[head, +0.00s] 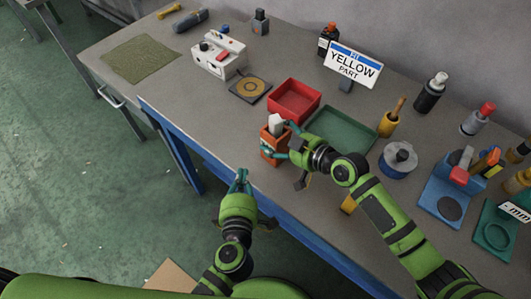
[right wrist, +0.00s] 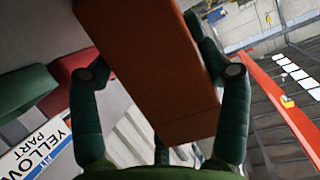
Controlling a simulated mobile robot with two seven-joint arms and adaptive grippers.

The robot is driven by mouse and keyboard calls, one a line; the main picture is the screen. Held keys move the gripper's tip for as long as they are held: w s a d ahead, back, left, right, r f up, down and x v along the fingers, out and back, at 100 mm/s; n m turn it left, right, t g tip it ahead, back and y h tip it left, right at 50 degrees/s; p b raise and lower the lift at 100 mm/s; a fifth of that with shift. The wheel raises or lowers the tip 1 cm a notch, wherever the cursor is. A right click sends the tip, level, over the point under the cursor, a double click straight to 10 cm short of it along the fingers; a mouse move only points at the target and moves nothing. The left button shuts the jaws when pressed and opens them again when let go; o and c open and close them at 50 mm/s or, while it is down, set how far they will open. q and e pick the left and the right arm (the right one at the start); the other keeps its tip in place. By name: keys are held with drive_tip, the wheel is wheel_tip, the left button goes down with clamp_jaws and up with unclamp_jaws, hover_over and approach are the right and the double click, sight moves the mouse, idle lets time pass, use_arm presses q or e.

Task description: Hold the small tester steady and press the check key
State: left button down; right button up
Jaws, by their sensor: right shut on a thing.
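The small tester appears to be the orange box (head: 272,146) with a pale block on top, at the table's front edge. My right gripper (head: 281,143) is shut on it, with fingers on either side. In the right wrist view its orange-brown body (right wrist: 150,70) stands between the two fingers (right wrist: 165,80). I cannot tell whether it rests on the table or is held just above. No check key can be made out at this size. My left gripper (head: 241,178) is in front of the table edge, apart from the tester, its fingers close together and empty.
A red tray (head: 296,112) and a green tray (head: 345,135) lie just behind the tester. A white box with knobs (head: 218,55) stands further back left.

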drive_tip(key=shift+s+f, duration=0.1)
drive_tip(key=shift+f, duration=0.1)
drive_tip(key=o, duration=1.3)
drive_tip(key=shift+r, duration=0.1)
